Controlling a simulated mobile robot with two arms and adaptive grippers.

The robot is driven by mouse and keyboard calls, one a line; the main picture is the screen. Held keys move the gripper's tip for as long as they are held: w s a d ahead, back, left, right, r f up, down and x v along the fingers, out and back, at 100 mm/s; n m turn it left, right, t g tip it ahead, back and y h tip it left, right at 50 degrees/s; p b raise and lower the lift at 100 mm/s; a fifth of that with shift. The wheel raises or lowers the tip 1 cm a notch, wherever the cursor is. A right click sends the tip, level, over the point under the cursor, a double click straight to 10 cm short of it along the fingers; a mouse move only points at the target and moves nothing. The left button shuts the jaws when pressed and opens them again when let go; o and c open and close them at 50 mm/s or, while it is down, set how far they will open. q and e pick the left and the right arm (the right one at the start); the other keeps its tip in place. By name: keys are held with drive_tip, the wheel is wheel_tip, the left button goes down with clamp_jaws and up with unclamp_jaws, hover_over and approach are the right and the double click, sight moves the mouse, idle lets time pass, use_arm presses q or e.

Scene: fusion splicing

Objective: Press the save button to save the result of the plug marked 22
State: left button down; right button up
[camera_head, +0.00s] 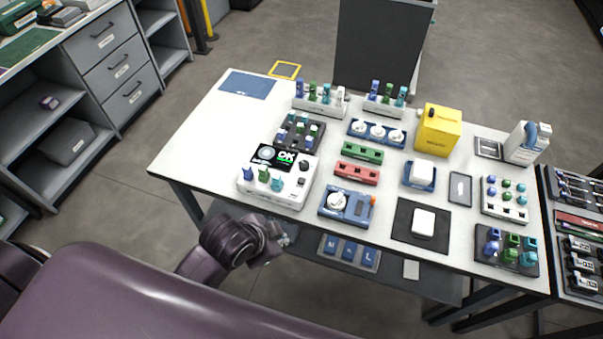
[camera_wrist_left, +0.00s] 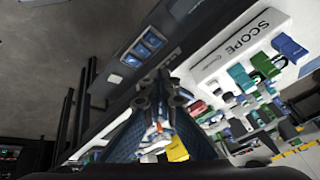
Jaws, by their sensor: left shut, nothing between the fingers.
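The white scope (camera_head: 290,187) stands at the front left of the table. Its dark screen (camera_head: 276,157) reads OK in large letters. A dark knob (camera_head: 304,165) and a small button (camera_head: 300,182) sit right of the screen; I cannot read a save label. A blue, a green (camera_head: 264,174) and a teal plug stand along its front; no number 22 is readable. In the left wrist view the scope's front (camera_wrist_left: 238,48) reads SCOPE. My left gripper (camera_head: 291,231) is shut and empty, in front of the table edge below the scope; its fingers also show in the wrist view (camera_wrist_left: 163,88).
Racks of coloured plugs (camera_head: 320,103) stand at the back. A yellow box (camera_head: 438,130), red and green blocks and a blue unit (camera_head: 347,205) stand right of the scope. A lower shelf holds blue blocks (camera_head: 350,249). The table's front edge lies close to my left gripper.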

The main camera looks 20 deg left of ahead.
use_arm(q)
drive_tip(key=w+d+r+m+t+h, duration=0.1)
drive_tip(key=w+d+r+m, duration=0.25)
drive_tip(key=w+m, duration=0.25)
wheel_tip(320, 180, up, 4)
drive_tip(key=m+t, duration=0.2)
drive_tip(key=m, duration=1.4)
hover_over(300, 181)
drive_tip(key=shift+s+a+r+h, duration=0.1)
drive_tip(key=shift+r+h, duration=0.05)
drive_tip(key=shift+h, duration=0.15)
use_arm(e)
drive_tip(key=shift+d+r, duration=0.3)
drive_tip(key=shift+r, duration=0.2)
drive_tip(key=shift+f, duration=0.15)
use_arm(q)
wheel_tip(300, 181, down, 7)
drive_tip(key=b, duration=0.7)
drive_tip(key=shift+f+b, duration=0.5)
drive_tip(key=shift+f, duration=0.4)
use_arm(e)
wheel_tip(300, 181, down, 8)
use_arm(q)
drive_tip(key=shift+f, duration=0.15)
